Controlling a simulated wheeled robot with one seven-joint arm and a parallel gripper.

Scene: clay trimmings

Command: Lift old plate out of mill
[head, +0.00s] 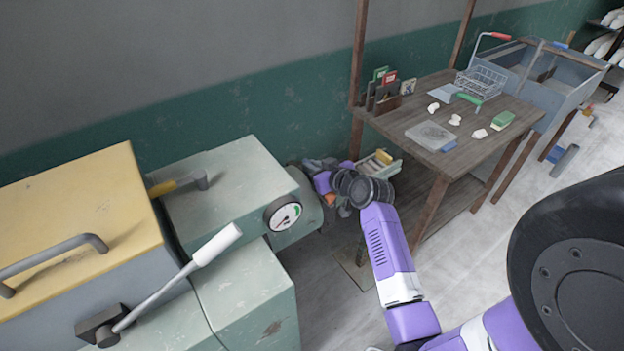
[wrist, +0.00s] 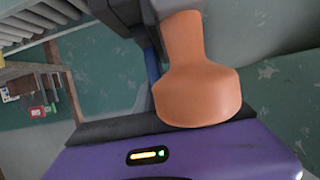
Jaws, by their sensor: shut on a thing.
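The mill is the pale green machine (head: 232,187) at the left in the head view, with a round dial on its end. My gripper (head: 323,181) is low beside the dial end, partly hidden by my own arm. In the wrist view, my gripper is shut on a flared orange handle (wrist: 197,95), whose narrow stem runs up between the dark fingers. A bit of orange also shows below my gripper in the head view. I cannot make out the old plate itself, or whether the handle belongs to it.
A yellow-topped box (head: 75,205) with a bar handle and a white-gripped lever (head: 217,244) stand at the left. A wooden table (head: 470,150) with a grey slab, pale scraps and a wire basket (head: 481,82) stands at the right. A small tray (head: 378,164) lies behind my wrist.

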